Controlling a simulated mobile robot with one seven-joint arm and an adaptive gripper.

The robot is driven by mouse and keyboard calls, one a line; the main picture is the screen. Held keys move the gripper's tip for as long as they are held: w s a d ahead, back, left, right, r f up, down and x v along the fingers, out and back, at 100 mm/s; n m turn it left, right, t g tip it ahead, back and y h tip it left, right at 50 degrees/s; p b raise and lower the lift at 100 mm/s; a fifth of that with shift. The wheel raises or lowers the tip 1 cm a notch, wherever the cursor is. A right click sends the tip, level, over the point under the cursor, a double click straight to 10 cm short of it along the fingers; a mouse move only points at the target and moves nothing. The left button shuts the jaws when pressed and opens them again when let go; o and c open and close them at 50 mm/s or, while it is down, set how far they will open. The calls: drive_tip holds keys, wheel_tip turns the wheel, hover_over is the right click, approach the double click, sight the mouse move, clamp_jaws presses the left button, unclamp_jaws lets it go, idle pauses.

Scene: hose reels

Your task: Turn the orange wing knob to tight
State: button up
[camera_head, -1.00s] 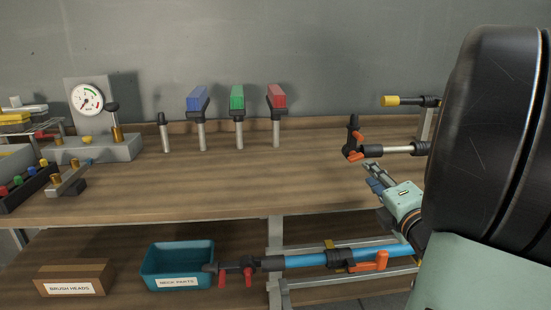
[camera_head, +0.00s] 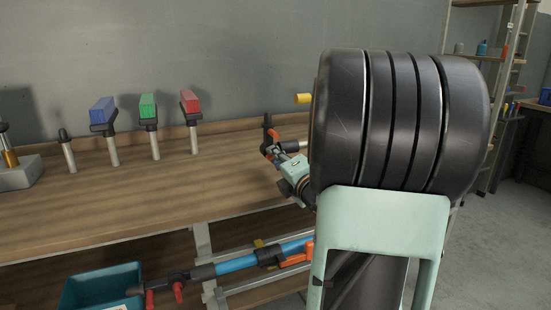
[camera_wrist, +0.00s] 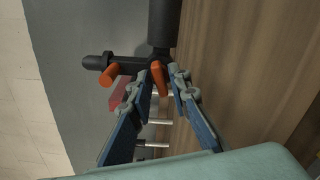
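Two orange wing pieces sit on a black pipe fitting at the bench's right end. In the wrist view, one orange wing (camera_wrist: 159,79) is between my fingertips and the other (camera_wrist: 109,75) is to their left, beside the black fitting (camera_wrist: 98,61). In the head view an orange wing (camera_head: 273,134) shows small beside the black fitting (camera_head: 267,122). My gripper (camera_wrist: 164,73) is open around the nearer wing. The left finger looks close to it, with a gap on the right; contact cannot be told. In the head view my arm hides much of the fitting's right side.
Blue (camera_head: 103,110), green (camera_head: 148,106) and red (camera_head: 189,101) blocks top posts on the wooden bench (camera_head: 150,200). Below are a teal bin (camera_head: 100,285) and a blue pipe (camera_head: 236,264) with an orange lever (camera_head: 297,261). Shelving (camera_head: 505,90) stands right; the bench middle is clear.

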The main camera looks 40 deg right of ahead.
clamp_jaws()
drive_tip(key=shift+m, duration=0.4)
drive_tip(key=m, duration=0.3)
drive_tip(key=shift+m+b, duration=0.3)
drive_tip(key=shift+m, duration=0.1)
drive_tip(key=m, duration=0.3)
drive_tip(key=shift+m, duration=0.3)
drive_tip(key=m+p, duration=0.1)
drive_tip(key=m, duration=0.2)
drive_tip(key=shift+m, duration=0.3)
drive_tip(key=m+p, duration=0.1)
drive_tip(key=m, duration=0.4)
drive_tip(key=shift+r, duration=0.15)
drive_tip(key=shift+r+m+p, duration=0.1)
drive_tip(key=shift+m+p, duration=0.8)
drive_tip(key=shift+m, duration=1.6)
drive_tip(key=shift+w+a, duration=0.1)
